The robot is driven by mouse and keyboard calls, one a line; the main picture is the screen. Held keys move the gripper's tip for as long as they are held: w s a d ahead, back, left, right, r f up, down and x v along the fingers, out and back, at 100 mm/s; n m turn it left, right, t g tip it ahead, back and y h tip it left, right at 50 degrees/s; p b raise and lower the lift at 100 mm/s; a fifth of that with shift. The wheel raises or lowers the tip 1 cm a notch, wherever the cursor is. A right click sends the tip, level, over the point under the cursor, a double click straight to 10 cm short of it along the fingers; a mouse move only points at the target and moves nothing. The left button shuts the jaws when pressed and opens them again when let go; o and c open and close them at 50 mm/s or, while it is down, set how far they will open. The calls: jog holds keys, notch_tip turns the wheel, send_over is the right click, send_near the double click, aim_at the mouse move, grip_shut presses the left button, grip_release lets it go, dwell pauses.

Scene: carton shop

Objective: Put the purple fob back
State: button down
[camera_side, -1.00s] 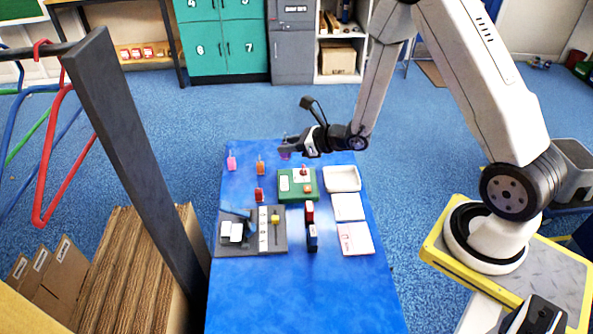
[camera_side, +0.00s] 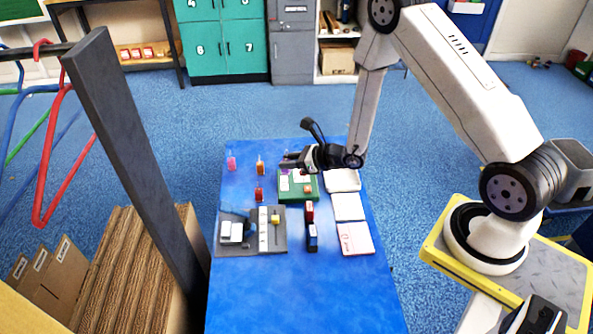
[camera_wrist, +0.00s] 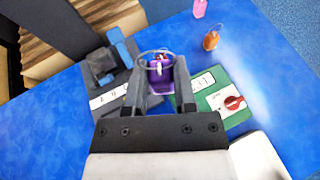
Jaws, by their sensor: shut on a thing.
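My gripper (camera_wrist: 160,88) is shut on the purple fob (camera_wrist: 158,80), which sits between its fingers with a pale loop showing at its upper end. In the side view my gripper (camera_side: 287,162) is over the far left part of the green board (camera_side: 284,198), and the fob is mostly hidden there. The green board also shows in the wrist view (camera_wrist: 240,117), right of the fob, with white labels and a round red piece. I cannot tell whether the fob touches the board.
A pink fob (camera_side: 231,164), an orange fob (camera_side: 260,168) and a red fob (camera_side: 259,195) stand left of the board. The blue table's near end is clear.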

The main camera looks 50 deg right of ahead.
jog(key=shift+w+d+f, duration=0.1)
jog(key=shift+w+f, duration=1.3)
jog(key=shift+w, duration=0.5)
jog(key=shift+w+d+f, duration=0.15)
jog(key=shift+w+f, duration=1.25)
jog(key=shift+w, duration=0.45)
jog(key=shift+w+d+f, duration=0.1)
jog(key=shift+w+f, duration=1.3)
jog(key=shift+w, duration=0.5)
jog(key=shift+w+f, duration=0.25)
jog(key=shift+f, duration=1.6)
jog(key=shift+f, duration=0.6)
